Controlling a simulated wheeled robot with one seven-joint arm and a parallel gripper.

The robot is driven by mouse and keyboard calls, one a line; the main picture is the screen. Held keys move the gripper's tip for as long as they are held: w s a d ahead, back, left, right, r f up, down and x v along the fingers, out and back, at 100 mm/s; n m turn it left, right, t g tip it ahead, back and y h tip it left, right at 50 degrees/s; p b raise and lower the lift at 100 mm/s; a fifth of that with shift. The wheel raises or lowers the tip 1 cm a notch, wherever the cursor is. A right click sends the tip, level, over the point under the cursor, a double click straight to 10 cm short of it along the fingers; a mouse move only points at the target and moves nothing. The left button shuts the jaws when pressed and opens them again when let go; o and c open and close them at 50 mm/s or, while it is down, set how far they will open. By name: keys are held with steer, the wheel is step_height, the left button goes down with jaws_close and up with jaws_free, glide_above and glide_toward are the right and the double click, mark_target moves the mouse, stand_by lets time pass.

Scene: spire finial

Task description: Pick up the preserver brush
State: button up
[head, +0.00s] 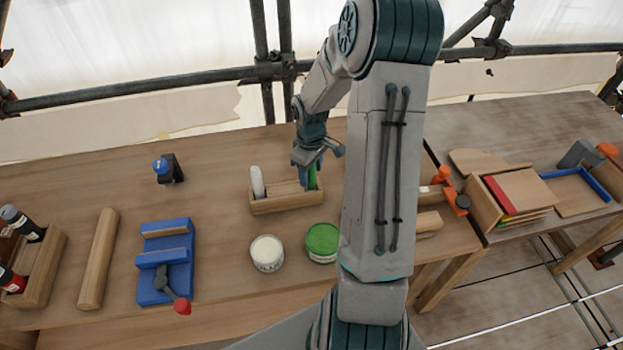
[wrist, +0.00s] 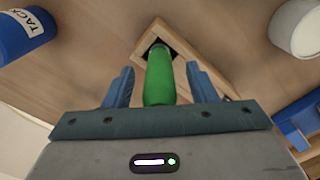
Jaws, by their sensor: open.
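A green handle (head: 312,176), which I take for the preserver brush, stands upright in the right part of a wooden holder (head: 285,203). In the wrist view the green handle (wrist: 160,78) rises from the square opening of the holder (wrist: 178,42); its lower end is hidden inside. My gripper (head: 318,155) is open above the holder's right end. In the wrist view my gripper (wrist: 160,80) has one finger on each side of the handle, with gaps visible on both sides. A white handle (head: 257,182) stands in the holder's left part.
A white-topped can (head: 267,252) and a green-topped can (head: 322,241) stand in front of the holder. A blue vise (head: 165,262) and a wooden rod (head: 98,258) are to the left. A blue-topped item (head: 165,168) stands behind left. The bench between them is clear.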

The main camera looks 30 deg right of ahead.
steer(key=c, duration=1.1)
steer(key=shift+r, duration=0.1)
